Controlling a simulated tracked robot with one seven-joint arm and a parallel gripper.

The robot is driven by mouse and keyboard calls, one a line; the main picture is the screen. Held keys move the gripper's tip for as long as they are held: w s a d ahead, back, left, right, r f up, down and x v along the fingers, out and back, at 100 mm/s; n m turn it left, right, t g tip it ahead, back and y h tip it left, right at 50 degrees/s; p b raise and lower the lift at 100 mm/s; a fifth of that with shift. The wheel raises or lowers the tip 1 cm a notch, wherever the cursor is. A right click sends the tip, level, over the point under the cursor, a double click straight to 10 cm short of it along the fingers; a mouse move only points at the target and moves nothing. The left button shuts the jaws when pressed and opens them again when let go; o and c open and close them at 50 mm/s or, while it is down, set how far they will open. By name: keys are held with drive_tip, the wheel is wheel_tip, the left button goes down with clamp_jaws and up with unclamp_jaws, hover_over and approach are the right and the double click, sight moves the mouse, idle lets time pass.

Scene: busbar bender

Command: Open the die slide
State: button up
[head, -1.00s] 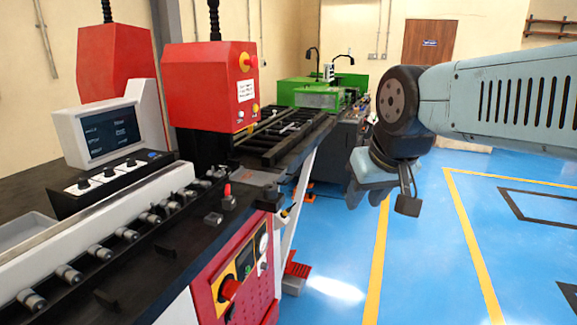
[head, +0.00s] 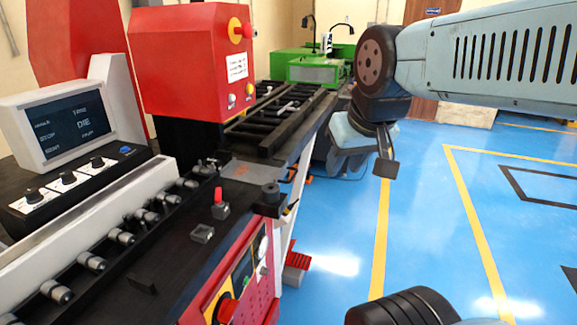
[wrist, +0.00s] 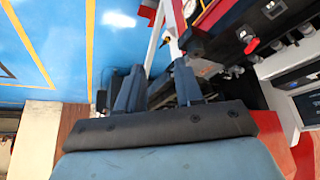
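The bender's black worktop (head: 150,255) is at the left in the head view. A small block with an upright red handle (head: 218,204) stands on it, near a grey plate (head: 252,170); I cannot tell for sure whether this is the die slide. A small grey block (head: 202,233) sits in front of it. The red-handled block also shows at the upper right of the wrist view (wrist: 250,42). My gripper (head: 350,145) hangs over the floor, right of the machine and apart from it. In the wrist view its two fingers (wrist: 157,85) are spread with nothing between them.
The red press head (head: 190,60) rises behind the worktop. A black roller bed (head: 280,115) runs back toward a green machine (head: 312,67). A red foot pedal (head: 297,261) is on the floor. Blue floor at right is clear.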

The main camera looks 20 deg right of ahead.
drive_tip(key=m+g+y, duration=0.2)
drive_tip(key=m+g, duration=0.2)
drive_tip(key=m, duration=0.3)
hover_over(294, 175)
drive_tip(key=s+d, duration=0.2)
drive_tip(key=d+x, duration=0.1)
drive_tip(key=x, duration=1.6)
drive_tip(key=shift+s+f, duration=0.1)
drive_tip(key=shift+s, duration=0.15)
drive_tip(key=shift+c, duration=0.2)
drive_tip(key=shift+d, duration=0.1)
clamp_jaws()
drive_tip(key=shift+s+d, duration=0.1)
drive_tip(key=shift+s, duration=0.05)
